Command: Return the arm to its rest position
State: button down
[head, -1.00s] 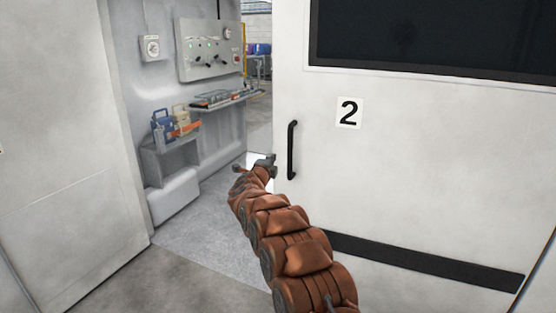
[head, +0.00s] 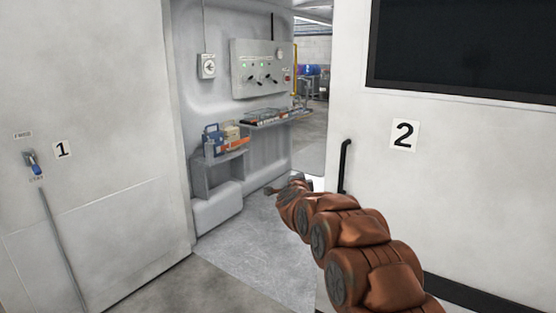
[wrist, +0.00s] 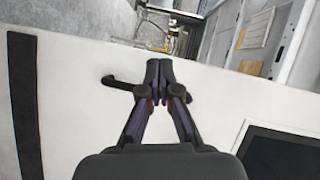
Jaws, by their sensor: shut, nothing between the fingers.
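My arm, in a brown segmented cover, reaches from the bottom right of the head view toward the doorway. My gripper (head: 284,187) is small and partly hidden there, left of the black door handle (head: 344,166). In the wrist view my gripper (wrist: 159,80) is shut, with its fingertips together and nothing between them. Behind the fingers is the white door, with the black handle (wrist: 122,83) showing to their left. I cannot tell from this view whether the fingers touch it.
White door 2 (head: 438,190) with a dark window (head: 465,50) stands close on the right. White door 1 (head: 90,210) is on the left. Between them the floor (head: 245,240) is clear. Inside are a control panel (head: 263,68), a shelf (head: 272,119) and a blue case (head: 212,139).

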jog(key=s+a+f+n+g+y, duration=0.2)
jog(key=s+n+g+y, duration=0.3)
jog(key=s, duration=0.7)
jog(key=s+a+f+n+g+y, duration=0.1)
jog(key=s+a+n+g, duration=0.15)
jog(key=s+n, duration=0.65)
jog(key=s+d+f+n+g+h, duration=0.1)
jog(key=s+d+f+g, duration=0.3)
jog(key=s, duration=1.3)
jog(key=s+d+f+n+g+h, duration=0.15)
jog(key=s+d+g, duration=0.35)
jog(key=s, duration=1.1)
jog(key=s+d+f+n+g+h, duration=0.1)
jog(key=s+d+f+g, duration=0.35)
jog(key=s, duration=1.25)
notch_tip(320, 180, up, 15)
jog(key=w+d+t+p, duration=0.1)
jog(key=t+p, duration=0.2)
jog(key=p, duration=0.9)
jog(key=shift+d+f, duration=0.2)
jog(key=shift+a, duration=0.1)
